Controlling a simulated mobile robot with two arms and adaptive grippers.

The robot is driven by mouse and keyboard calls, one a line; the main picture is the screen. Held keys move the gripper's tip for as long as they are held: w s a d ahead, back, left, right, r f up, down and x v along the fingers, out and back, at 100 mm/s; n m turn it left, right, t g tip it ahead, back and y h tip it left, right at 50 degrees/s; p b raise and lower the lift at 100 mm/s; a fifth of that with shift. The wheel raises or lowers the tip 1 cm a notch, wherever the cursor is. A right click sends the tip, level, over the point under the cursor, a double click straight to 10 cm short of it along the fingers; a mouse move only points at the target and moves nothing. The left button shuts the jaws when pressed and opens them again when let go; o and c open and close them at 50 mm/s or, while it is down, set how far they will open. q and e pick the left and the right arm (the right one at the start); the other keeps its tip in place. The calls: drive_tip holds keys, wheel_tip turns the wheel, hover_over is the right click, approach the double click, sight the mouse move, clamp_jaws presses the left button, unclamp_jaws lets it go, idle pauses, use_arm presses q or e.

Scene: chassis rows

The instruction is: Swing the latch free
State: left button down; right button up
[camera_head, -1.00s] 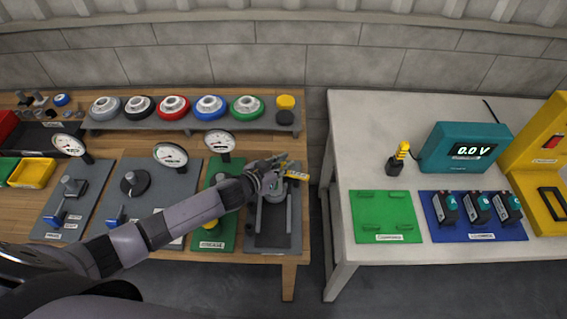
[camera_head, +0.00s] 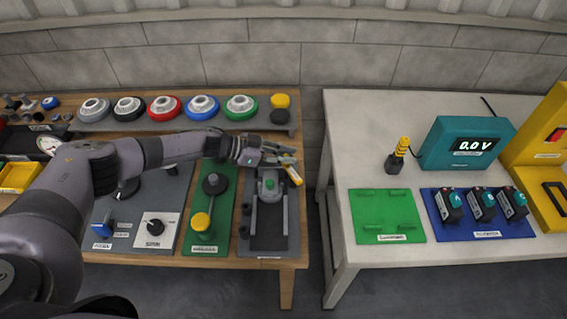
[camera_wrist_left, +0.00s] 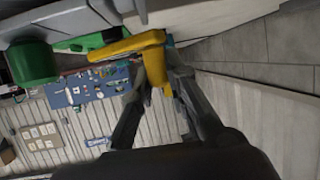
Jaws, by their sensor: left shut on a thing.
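The latch fixture is a grey panel (camera_head: 269,240) at the right end of the wooden bench, with a grey block bearing a green spot (camera_head: 269,183) and two rails. The yellow latch handle (camera_head: 293,175) shows at the panel's back right, slanting down to the right. My left gripper (camera_head: 284,156) reaches in from the left and is shut on the handle. In the left wrist view the yellow L-shaped handle (camera_wrist_left: 135,44) sits between the two dark fingers. The handle's pivot is hidden by the gripper. My right gripper is in neither view.
Behind the gripper is a shelf (camera_head: 160,124) with several coloured round knobs and a yellow button (camera_head: 280,101). A green panel (camera_head: 207,241) with a yellow-ended lever (camera_head: 201,221) lies to the left. A gap separates the bench from the white table (camera_head: 345,250).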

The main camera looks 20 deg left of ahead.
use_arm(q)
drive_tip(key=shift+w+d+m+g+h+b, duration=0.2)
drive_tip(key=shift+m+g+h+b, duration=0.2)
drive_tip(key=shift+m+g+b, duration=0.3)
drive_tip(key=shift+r, duration=0.1)
drive_tip(key=c, duration=1.6)
unclamp_jaws()
drive_tip(key=shift+o, duration=0.2)
wheel_tip(320, 180, up, 10)
drive_tip(key=shift+f, duration=0.1)
